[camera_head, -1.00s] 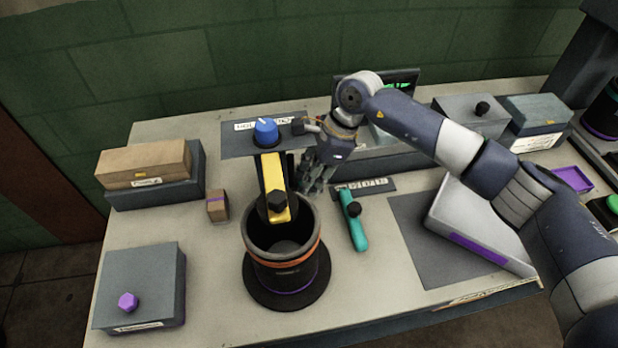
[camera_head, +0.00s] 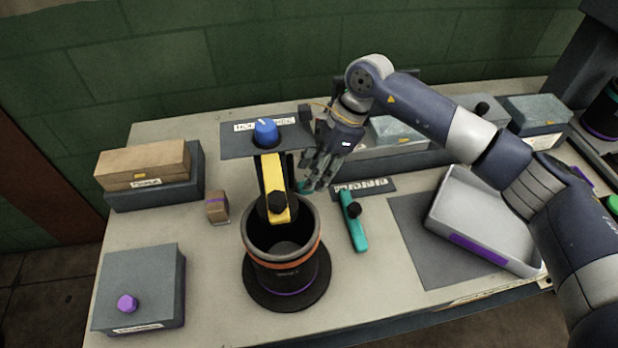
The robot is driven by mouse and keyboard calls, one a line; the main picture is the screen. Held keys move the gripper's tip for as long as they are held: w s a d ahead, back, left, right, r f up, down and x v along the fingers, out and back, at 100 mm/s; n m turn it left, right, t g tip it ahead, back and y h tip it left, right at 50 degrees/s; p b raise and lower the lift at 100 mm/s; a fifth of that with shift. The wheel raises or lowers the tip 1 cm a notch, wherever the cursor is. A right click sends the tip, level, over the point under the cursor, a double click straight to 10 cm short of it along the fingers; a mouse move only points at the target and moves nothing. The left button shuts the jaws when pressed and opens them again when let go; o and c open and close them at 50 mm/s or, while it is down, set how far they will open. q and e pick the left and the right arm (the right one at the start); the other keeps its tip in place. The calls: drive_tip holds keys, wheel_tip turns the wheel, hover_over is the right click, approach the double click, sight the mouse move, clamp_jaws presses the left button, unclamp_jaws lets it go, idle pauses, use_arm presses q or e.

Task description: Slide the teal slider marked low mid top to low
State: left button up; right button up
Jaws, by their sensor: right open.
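A teal bar (camera_head: 354,228) with a black knob (camera_head: 354,210) lies on the table right of the black-and-orange pot. A dark plate with a white label strip (camera_head: 366,187) is just behind it; its lettering is too small to read. A small teal patch (camera_head: 306,187) shows by my right gripper's fingertips. I cannot tell which teal piece is the marked slider. My right gripper (camera_head: 317,182) is open and points down behind the pot, left of the labelled plate. Its fingers partly hide the teal patch; contact is unclear. My left gripper is not in view.
The pot (camera_head: 284,250) with a yellow arm (camera_head: 273,185) stands close in front of my right gripper. A blue knob (camera_head: 265,130) is behind left. A grey tray (camera_head: 485,215) is at right. Boxes are at left (camera_head: 150,190) and front left (camera_head: 140,280).

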drive_tip(key=v, duration=0.8)
drive_tip(key=shift+r, duration=0.1)
